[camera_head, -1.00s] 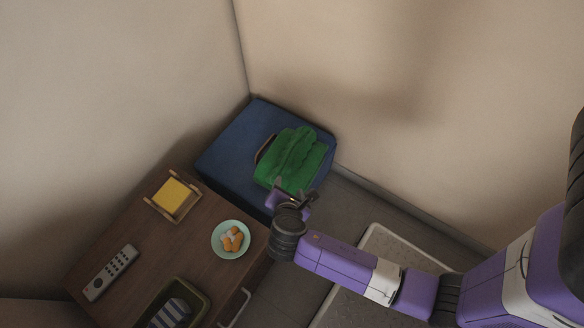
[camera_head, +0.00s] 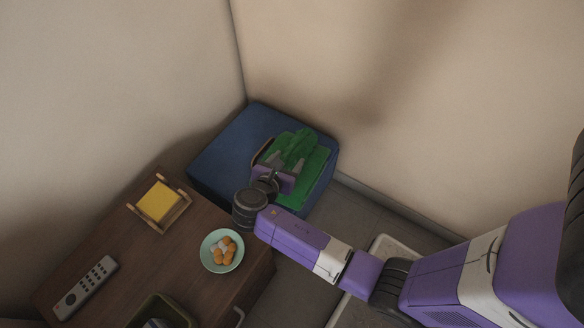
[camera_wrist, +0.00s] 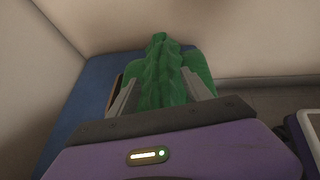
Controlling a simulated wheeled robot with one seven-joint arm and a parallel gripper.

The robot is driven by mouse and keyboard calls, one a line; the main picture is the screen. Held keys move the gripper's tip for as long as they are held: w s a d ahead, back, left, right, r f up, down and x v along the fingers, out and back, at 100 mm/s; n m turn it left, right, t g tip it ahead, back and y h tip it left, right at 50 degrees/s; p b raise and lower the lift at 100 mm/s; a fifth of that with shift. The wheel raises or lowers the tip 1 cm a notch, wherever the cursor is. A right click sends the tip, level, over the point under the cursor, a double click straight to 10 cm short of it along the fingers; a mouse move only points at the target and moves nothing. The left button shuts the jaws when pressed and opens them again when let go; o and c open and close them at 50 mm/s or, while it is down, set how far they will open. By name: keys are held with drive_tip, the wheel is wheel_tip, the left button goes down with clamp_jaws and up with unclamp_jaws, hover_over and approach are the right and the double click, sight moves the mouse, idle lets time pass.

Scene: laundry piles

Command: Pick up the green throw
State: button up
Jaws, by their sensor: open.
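The green throw (camera_head: 312,164) lies in a folded, bunched heap on a blue padded seat (camera_head: 225,150) in the corner. My gripper (camera_head: 287,160) is over the near-left part of the throw in the head view and hides some of it. In the wrist view, the throw (camera_wrist: 166,75) has a raised ridge running between my two open fingers (camera_wrist: 160,97). One finger is on each side of this ridge. I cannot tell whether the fingers touch the cloth.
A wooden table (camera_head: 100,240) stands to the left. It holds a plate (camera_head: 222,268) of orange and white pieces, a yellow pad in a wooden holder (camera_head: 160,202), a remote (camera_head: 85,288) and a dark tray (camera_head: 165,305). Walls close in behind the seat.

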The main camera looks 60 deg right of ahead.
drive_tip(key=shift+w+d+f, duration=0.15)
drive_tip(key=shift+d+f, duration=0.15)
drive_tip(key=shift+d, duration=0.3)
clamp_jaws()
drive_tip(key=shift+w+a, duration=0.1)
idle(0.9)
